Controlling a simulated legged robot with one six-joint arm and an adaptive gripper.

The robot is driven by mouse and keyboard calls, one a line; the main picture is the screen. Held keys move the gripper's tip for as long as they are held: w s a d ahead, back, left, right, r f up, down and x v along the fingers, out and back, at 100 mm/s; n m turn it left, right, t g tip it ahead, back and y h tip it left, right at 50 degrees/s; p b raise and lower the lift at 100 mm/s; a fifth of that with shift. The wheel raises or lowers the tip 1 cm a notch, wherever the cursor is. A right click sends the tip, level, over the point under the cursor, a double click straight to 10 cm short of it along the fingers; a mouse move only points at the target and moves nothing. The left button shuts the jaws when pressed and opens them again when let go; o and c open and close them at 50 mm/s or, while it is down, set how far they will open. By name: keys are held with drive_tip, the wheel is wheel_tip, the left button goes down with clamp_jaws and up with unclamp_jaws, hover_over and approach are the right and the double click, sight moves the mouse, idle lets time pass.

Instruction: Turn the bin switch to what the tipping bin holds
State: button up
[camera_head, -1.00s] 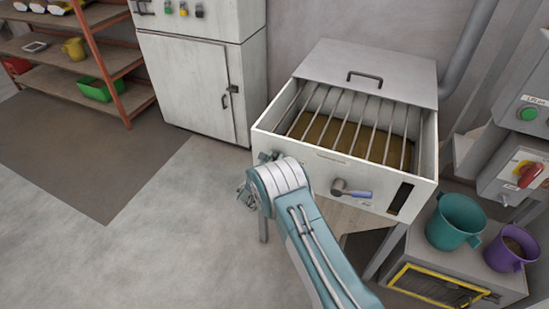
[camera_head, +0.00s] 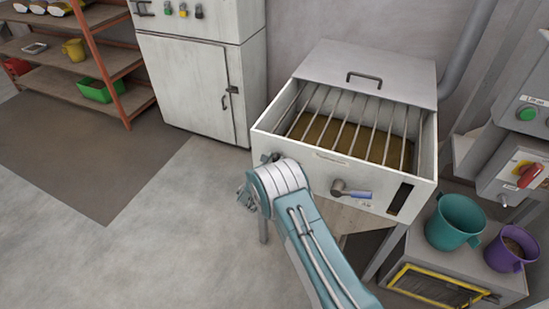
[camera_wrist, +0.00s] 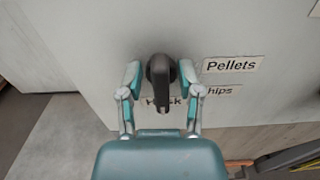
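The tipping bin (camera_head: 290,153) is a pale, open-topped box with bars across it; a brown layer (camera_head: 325,133) lies under the bars, its kind not clear. The bin switch (camera_wrist: 160,75) is a black knob, its long part hanging downward in the wrist view. Beside it are a "Pellets" label (camera_wrist: 232,64), a partly hidden label ending in "hips" (camera_wrist: 222,91), and a mostly covered label ending in "sk" (camera_wrist: 176,102). My gripper (camera_wrist: 159,78) is open, one finger on each side of the knob. In the head view my arm hides most of the gripper and the switch.
A teal bucket (camera_head: 454,221) and a purple jug (camera_head: 510,247) stand at right, below a red switch (camera_head: 530,175). The floor at left is clear.

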drive_tip(key=shift+r, duration=0.1)
drive_tip(key=shift+s+a, duration=0.1)
drive_tip(key=shift+s, duration=0.15)
drive_tip(key=v, duration=1.1)
drive_tip(key=shift+s+a, duration=0.15)
